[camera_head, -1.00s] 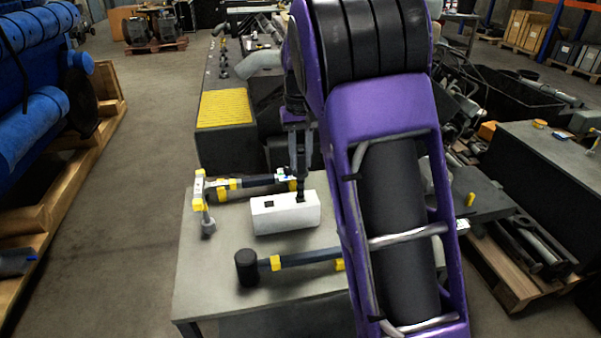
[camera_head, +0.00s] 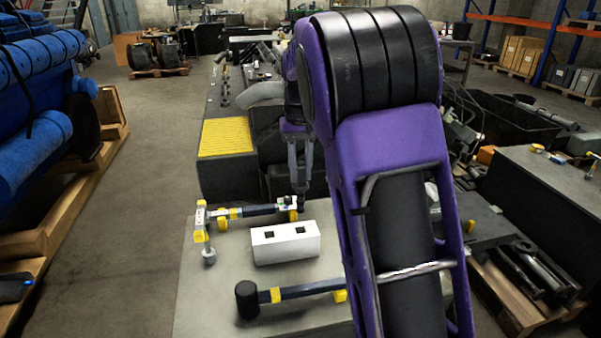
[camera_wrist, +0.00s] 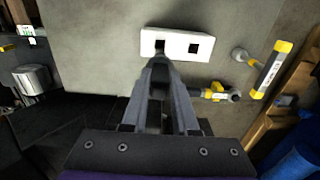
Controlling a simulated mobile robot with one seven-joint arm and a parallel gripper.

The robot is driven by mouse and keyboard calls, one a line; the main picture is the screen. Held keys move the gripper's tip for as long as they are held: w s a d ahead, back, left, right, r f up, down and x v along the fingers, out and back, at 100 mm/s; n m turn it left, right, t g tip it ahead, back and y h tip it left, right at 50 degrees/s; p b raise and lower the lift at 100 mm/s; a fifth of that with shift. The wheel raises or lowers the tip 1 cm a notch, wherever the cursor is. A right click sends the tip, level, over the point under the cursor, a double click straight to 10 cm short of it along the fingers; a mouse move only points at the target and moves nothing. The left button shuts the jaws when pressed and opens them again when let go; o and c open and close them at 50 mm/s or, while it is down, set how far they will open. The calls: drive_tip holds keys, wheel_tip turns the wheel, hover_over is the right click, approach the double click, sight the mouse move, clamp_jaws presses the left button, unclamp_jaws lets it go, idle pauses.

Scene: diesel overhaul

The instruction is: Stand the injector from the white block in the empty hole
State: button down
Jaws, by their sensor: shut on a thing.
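The white block (camera_head: 285,247) lies on the grey table, and two dark square holes show in its top. The wrist view also shows the white block (camera_wrist: 177,45) with both holes, just beyond my fingertips. My gripper (camera_head: 300,182) is shut on the injector (camera_head: 301,201), a thin dark piece that hangs upright below the fingers. It is above and behind the block, apart from it. In the wrist view my gripper (camera_wrist: 159,62) hides most or all of the injector. I cannot make out the empty hole for certain.
A hammer-like tool (camera_head: 300,292) lies in front of the block, and a dark-handled tool (camera_head: 250,211) lies behind it. A long dark bench-like body with a yellow plate (camera_head: 225,137) stands behind the table, with several small upright pieces (camera_head: 223,85) along it.

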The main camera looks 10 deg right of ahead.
drive_tip(key=shift+r, duration=4.2)
